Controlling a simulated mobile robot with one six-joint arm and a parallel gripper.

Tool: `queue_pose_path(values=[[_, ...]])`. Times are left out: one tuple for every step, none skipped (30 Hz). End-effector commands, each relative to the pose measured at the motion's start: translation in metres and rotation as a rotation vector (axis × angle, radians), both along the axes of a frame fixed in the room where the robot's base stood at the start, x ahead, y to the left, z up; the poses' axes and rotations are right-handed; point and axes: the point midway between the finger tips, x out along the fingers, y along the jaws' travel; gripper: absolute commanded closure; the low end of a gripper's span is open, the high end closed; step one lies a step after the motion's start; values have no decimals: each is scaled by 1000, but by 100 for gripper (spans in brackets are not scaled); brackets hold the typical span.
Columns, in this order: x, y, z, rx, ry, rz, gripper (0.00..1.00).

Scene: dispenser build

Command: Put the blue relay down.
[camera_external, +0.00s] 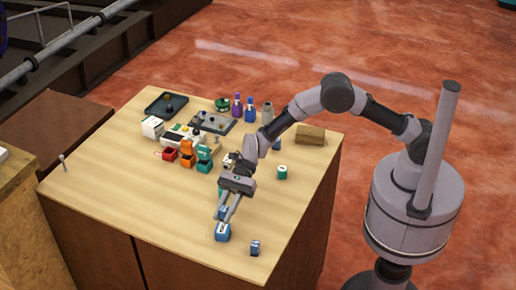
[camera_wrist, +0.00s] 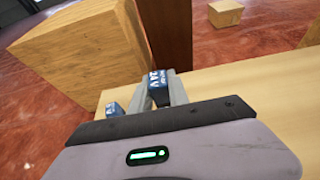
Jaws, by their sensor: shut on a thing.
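The blue relay (camera_external: 222,233) is between the fingertips of my gripper (camera_external: 226,219), near the front edge of the wooden table. In the wrist view the relay (camera_wrist: 158,86) shows a white 24V marking, with the fingers of my gripper (camera_wrist: 163,92) on either side of it. My gripper is shut on it. The relay is at or just above the tabletop; I cannot tell whether it touches. A second, smaller blue block (camera_external: 255,247) stands apart on the table to the right, and a blue block also shows at left in the wrist view (camera_wrist: 113,110).
The table (camera_external: 120,205) is clear to the left of my gripper. A teal item (camera_external: 222,211) lies close behind the fingers. Red (camera_external: 170,155), orange (camera_external: 187,153) and teal (camera_external: 204,158) bins stand farther back. A green cylinder (camera_external: 282,172) and a wooden block (camera_external: 311,135) are at right.

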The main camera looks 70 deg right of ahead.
Motion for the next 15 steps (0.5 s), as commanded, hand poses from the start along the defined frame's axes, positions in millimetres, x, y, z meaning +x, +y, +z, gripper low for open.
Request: queue_pose_path(values=[[4,4,-1,1,-1,0,100],[7,6,-1,1,-2,1,100],[8,7,-8,0,1,0,100],[7,6,-15,0,2,0,100],[7,6,-22,-1,3,0,100],[7,6,-31,0,3,0,100],[7,6,-36,0,2,-1,100],[8,6,-37,1,1,-1,100],[8,6,-37,1,0,-1,100],[8,6,-36,1,0,-1,100],[8,6,-35,1,0,-1,100],[8,6,-35,1,0,-1,100],[8,6,-35,1,0,-1,100],[8,6,-35,1,0,-1,100],[8,6,-36,1,0,-1,100]])
